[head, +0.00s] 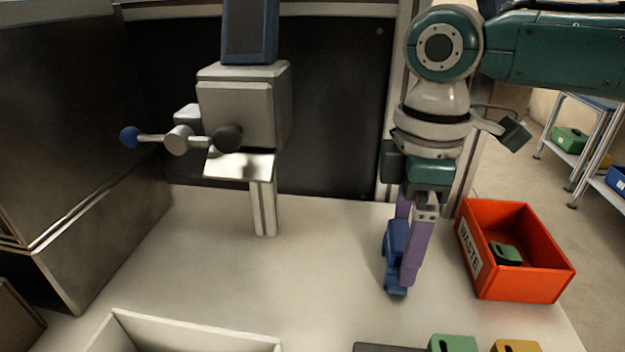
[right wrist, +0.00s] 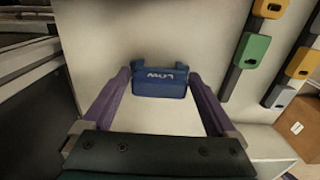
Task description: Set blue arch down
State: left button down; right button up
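The blue arch (head: 395,245) is at the tips of my right gripper (head: 405,270), low over the right part of the pale table. In the right wrist view the blue arch (right wrist: 160,84) shows its face with "LOW" lettering upside down. The purple fingers of the right gripper (right wrist: 160,75) lie against its left and right ends, with no clear gap. In the head view a finger partly covers the arch. Whether its lower edge touches the table is hard to tell. My left gripper is in neither view.
An orange-red WASTE bin (head: 475,262) holding a green block (head: 506,254) stands just right of my right gripper. A lever press (head: 245,110) stands at the back. A white tray (head: 190,330) is front left. Green (head: 453,343) and yellow (head: 516,346) blocks are front right. The middle table is clear.

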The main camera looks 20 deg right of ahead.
aim_at(406, 235)
jog(key=shift+o, duration=0.3)
notch_tip(406, 235, up, 12)
jog(key=p, duration=0.1)
jog(key=shift+r, duration=0.2)
